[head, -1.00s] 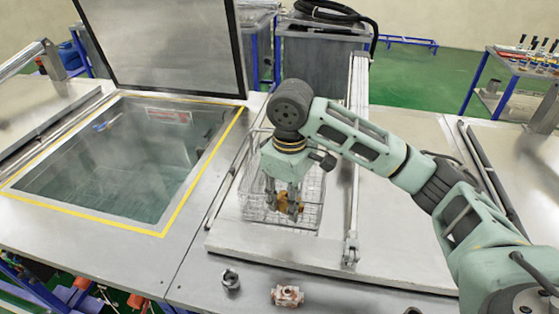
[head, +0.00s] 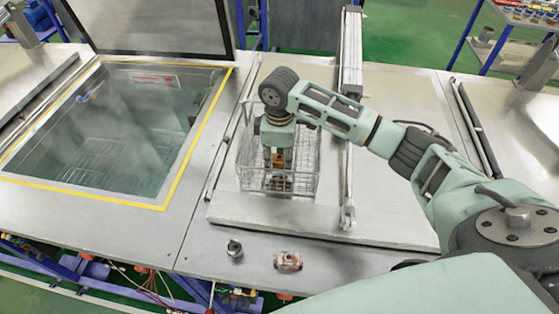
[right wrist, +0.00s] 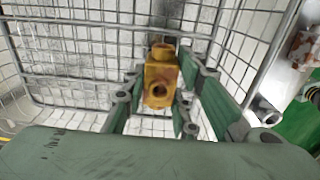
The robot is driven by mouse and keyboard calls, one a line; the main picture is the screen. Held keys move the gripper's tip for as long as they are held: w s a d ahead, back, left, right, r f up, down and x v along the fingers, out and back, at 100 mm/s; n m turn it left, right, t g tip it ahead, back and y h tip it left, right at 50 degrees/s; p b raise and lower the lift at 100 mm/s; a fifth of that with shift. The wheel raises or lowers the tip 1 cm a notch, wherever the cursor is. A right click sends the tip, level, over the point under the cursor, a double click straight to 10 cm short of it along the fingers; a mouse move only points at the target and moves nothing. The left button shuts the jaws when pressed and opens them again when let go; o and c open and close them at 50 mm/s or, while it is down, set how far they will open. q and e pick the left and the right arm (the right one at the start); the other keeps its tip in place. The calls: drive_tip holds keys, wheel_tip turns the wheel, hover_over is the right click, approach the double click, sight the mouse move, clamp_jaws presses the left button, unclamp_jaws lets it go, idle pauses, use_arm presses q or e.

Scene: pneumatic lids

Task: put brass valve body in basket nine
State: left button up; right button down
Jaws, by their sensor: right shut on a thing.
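The brass valve body (right wrist: 161,78) is a yellow-brown fitting with round openings, between the green finger links in the right wrist view. My right gripper (head: 278,183) is shut on it and points straight down inside a wire basket (head: 314,165). In the head view only a small bit of brass shows between the fingers, close to the basket floor. I cannot tell whether the valve touches the floor. No number shows on the basket. My left gripper is not in view.
An open steaming tank (head: 120,150) with a yellow-edged rim lies left, its lid (head: 150,25) raised. A grey fitting (head: 234,249) and a rusty-white valve body (head: 288,261) lie on the front ledge. A metal rail (head: 348,120) runs right of the basket.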

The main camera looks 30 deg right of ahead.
sight(279, 157)
wheel_tip(279, 157, down, 2)
drive_tip(key=shift+w, duration=0.1)
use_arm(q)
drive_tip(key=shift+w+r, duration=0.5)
use_arm(e)
drive_tip(key=shift+f, duration=0.1)
drive_tip(key=c, duration=1.4)
unclamp_jaws()
drive_tip(key=shift+f, duration=0.15)
wheel_tip(279, 157, up, 11)
drive_tip(key=b, duration=0.3)
drive_tip(key=shift+b, duration=0.4)
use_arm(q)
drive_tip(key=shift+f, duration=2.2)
use_arm(e)
drive_tip(key=shift+r, duration=0.65)
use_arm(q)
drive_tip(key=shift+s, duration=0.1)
